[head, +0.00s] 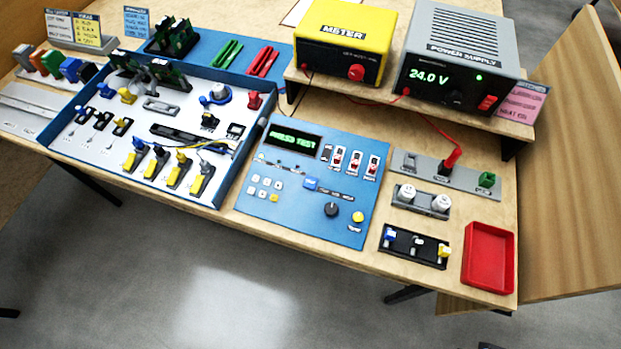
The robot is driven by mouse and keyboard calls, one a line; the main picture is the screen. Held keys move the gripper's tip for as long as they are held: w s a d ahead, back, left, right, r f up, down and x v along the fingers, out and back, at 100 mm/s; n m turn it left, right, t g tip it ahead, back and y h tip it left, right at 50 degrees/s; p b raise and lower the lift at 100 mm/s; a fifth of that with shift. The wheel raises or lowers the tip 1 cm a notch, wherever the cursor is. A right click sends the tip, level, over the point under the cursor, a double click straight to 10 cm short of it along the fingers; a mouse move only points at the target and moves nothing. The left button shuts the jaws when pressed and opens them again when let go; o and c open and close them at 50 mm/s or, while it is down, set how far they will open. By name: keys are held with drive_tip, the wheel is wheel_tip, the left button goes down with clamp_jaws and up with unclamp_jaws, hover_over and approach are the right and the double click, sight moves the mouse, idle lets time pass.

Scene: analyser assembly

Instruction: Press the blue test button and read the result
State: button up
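The blue control panel (257,222) lies in the middle of the table in the head view. The blue test button (311,184) is a small raised square near the panel's middle; whether it is pressed in cannot be told. The panel's display (292,140) shows green text that appears to read "PRESS TEST". A dark knob (332,210) and a yellow button (358,216) sit right of and below the blue button. Three red-and-white switches (354,161) are above it to the right. My gripper is not in view.
A blue-edged tray (228,178) of parts stands left of the panel. A yellow meter (346,38) and a power supply (459,58) reading 24.0 V stand on a shelf behind. A red tray (489,258) and connector holders are at right. Space above the panel is clear.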

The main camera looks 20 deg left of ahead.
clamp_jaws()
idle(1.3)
